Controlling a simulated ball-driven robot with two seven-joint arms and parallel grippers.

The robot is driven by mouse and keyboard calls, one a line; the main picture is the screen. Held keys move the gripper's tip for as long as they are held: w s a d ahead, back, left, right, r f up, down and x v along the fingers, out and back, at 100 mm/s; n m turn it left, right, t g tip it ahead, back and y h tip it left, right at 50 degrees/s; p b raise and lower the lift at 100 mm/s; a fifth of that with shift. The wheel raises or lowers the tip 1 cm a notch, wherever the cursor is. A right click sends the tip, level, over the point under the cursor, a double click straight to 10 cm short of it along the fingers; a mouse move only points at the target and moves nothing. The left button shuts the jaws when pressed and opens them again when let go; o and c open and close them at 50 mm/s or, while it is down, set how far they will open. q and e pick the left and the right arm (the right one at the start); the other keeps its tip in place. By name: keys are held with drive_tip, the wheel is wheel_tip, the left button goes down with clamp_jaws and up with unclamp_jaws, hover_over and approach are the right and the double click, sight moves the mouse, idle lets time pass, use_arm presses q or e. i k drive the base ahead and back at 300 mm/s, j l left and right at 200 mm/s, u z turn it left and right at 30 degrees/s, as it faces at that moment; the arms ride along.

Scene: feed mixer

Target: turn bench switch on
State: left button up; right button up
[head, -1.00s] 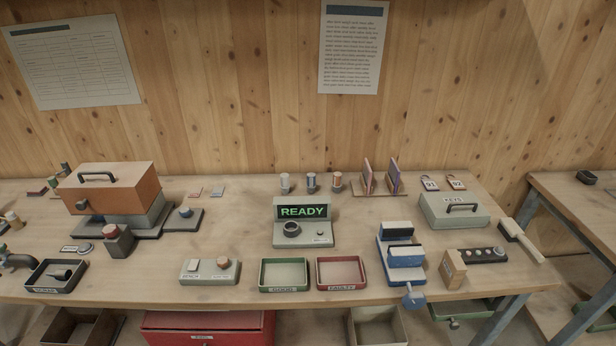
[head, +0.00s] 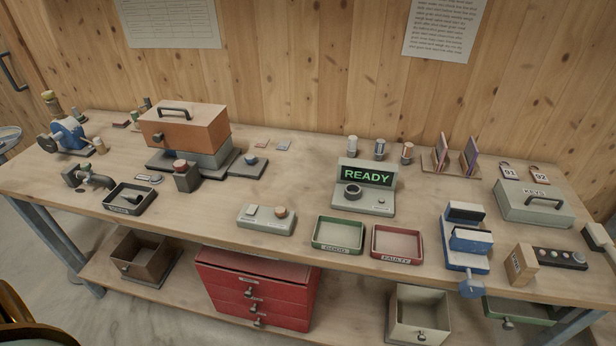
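Several control pieces stand on the wooden bench (head: 320,190), and I cannot tell for certain which is the bench switch. A low grey box (head: 266,224) at the front centre carries a pale square piece on the left and an orange-brown knob on the right; its labels are too small to read. A dark grey block with a red top (head: 187,177) stands in front of the orange-lidded machine (head: 184,127). A grey unit (head: 366,188) shows "READY" in green on its display. Neither of my grippers is in view.
Green GOOD (head: 339,234) and red FAULTY (head: 397,243) trays sit at the front edge. A blue vise (head: 467,239) stands to their right, a black tray (head: 130,198) to the left. A red drawer unit (head: 258,289) is below.

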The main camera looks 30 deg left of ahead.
sight(252, 209)
drive_tip(key=u, duration=1.25)
